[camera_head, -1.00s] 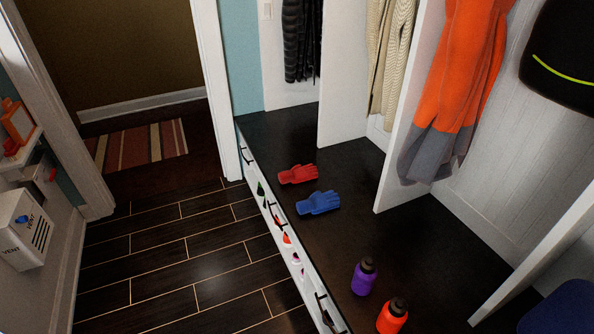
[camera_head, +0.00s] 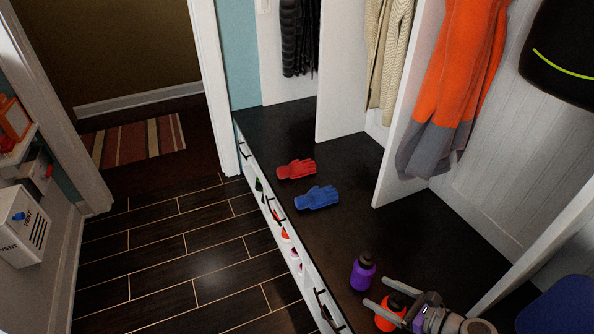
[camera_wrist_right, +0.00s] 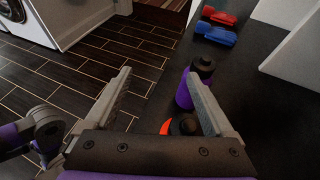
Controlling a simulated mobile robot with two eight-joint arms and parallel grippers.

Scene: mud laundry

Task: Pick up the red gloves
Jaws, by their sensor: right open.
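The red gloves (camera_head: 296,169) lie flat on the dark bench top, just behind the blue gloves (camera_head: 317,197). In the right wrist view the red gloves (camera_wrist_right: 219,16) are at the top, beyond the blue gloves (camera_wrist_right: 216,34). My right gripper (camera_head: 376,294) is open and empty at the lower right of the head view, above the orange bottle and well short of the gloves. In the right wrist view its two fingers (camera_wrist_right: 160,95) stand wide apart. My left gripper is not in view.
A purple bottle (camera_head: 363,272) and an orange bottle (camera_head: 390,314) stand on the bench (camera_head: 335,235) near my right gripper. White upright dividers (camera_head: 407,100) split the bench at the right. Hanging clothes, including an orange coat (camera_head: 457,80), are above. The bench around the gloves is clear.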

